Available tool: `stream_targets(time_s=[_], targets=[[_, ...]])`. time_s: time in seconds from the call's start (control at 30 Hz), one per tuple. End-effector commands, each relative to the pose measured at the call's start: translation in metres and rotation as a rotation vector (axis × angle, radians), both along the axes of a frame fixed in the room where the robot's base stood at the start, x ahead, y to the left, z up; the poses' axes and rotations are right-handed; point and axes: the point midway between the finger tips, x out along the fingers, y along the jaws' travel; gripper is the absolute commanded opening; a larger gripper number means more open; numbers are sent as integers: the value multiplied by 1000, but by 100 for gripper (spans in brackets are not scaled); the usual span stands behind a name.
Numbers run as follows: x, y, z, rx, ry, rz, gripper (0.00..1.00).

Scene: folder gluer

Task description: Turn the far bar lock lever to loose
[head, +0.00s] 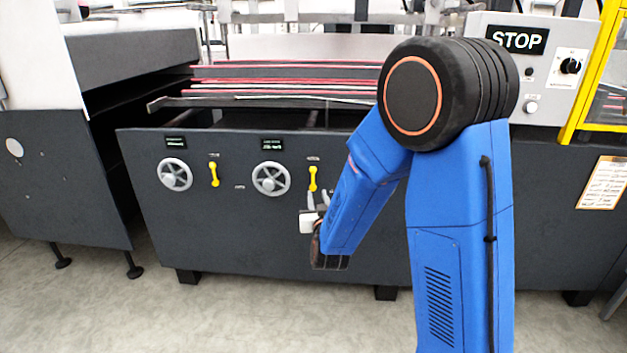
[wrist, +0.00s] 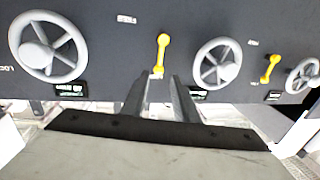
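Two yellow levers sit on the dark machine front. In the head view one lever (head: 213,174) is at the left and the other lever (head: 312,178) is further right; both stand about upright. I cannot read which is labelled the far bar lock. The wrist view looks upside down; there the right-hand lever of the head view (wrist: 161,54) is near the middle and the other lever (wrist: 270,68) is at the right. My gripper (head: 318,199) is just below the right-hand lever. In the wrist view its two fingers (wrist: 160,96) are apart and empty, with that lever's end beyond the gap.
Grey handwheels (head: 174,175) and (head: 270,179) sit left of the levers, with small dark displays above them. Another handwheel (wrist: 47,47) shows in the wrist view. A STOP panel (head: 540,75) and yellow frame (head: 592,75) are at the right. The floor in front is clear.

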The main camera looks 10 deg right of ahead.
Motion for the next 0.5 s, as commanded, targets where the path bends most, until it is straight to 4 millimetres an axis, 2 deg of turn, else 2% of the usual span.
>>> stream_targets(time_s=[0.5], targets=[[91, -11, -1, 0, 1, -1, 27]])
